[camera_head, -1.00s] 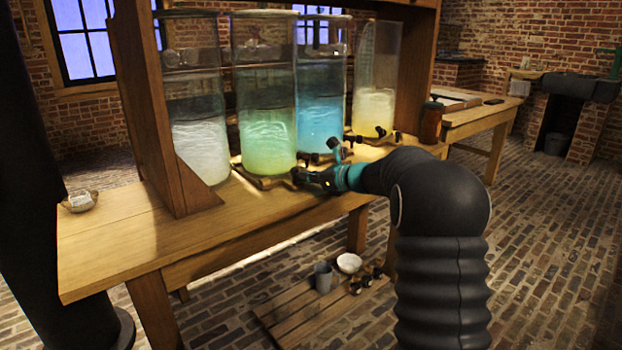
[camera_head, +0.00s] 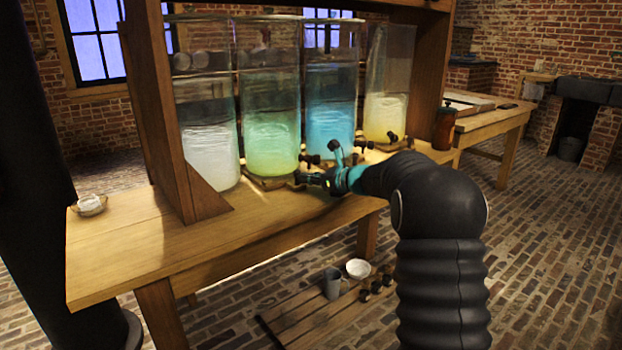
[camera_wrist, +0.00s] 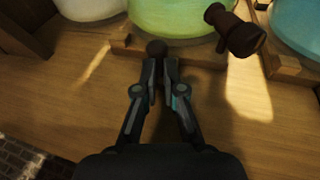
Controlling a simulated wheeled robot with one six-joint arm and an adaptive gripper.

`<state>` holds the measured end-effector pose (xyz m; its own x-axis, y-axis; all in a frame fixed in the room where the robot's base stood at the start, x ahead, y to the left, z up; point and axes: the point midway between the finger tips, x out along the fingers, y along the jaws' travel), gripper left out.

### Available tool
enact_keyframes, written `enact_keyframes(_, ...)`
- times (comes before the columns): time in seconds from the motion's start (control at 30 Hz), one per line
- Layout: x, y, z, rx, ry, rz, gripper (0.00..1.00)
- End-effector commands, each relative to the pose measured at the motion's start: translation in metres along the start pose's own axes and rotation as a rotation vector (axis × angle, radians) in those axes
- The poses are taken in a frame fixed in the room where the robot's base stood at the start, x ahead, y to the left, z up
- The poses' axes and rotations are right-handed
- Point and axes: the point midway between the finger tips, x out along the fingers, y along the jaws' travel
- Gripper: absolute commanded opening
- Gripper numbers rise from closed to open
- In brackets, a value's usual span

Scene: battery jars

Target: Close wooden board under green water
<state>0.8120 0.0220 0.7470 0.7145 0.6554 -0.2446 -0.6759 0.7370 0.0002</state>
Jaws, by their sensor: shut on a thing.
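The green-water jar (camera_head: 271,130) stands on the table, second from the left. A thin wooden board (camera_head: 262,184) lies under it, its front edge showing at the jar's base. In the wrist view the board (camera_wrist: 198,54) runs along the front of the green jar (camera_wrist: 170,18), with a dark round knob (camera_wrist: 156,47) at its front. My gripper (camera_wrist: 158,70) is shut on this knob, its fingers side by side just in front of the board. In the head view my gripper (camera_head: 303,179) is low at the jar's right front. How far the board sticks out is hard to tell.
A dark tap (camera_wrist: 238,32) juts out right of my gripper. White (camera_head: 208,140), blue (camera_head: 331,115) and yellow (camera_head: 386,110) jars stand beside the green one. A wooden upright (camera_head: 165,120) is at left. The table's front (camera_head: 130,245) is clear.

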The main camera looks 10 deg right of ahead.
Motion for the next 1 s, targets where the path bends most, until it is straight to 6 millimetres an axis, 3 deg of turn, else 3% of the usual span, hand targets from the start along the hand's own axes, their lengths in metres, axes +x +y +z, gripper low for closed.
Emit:
enact_keyframes(0.27,-0.025,-0.004,-0.007,0.000,-0.003,-0.001,0.00)
enact_keyframes(0.7,-0.114,-0.009,-0.010,0.000,-0.003,-0.006,0.00)
enact_keyframes(1.0,-0.134,-0.008,-0.010,-0.025,-0.002,-0.003,0.00)
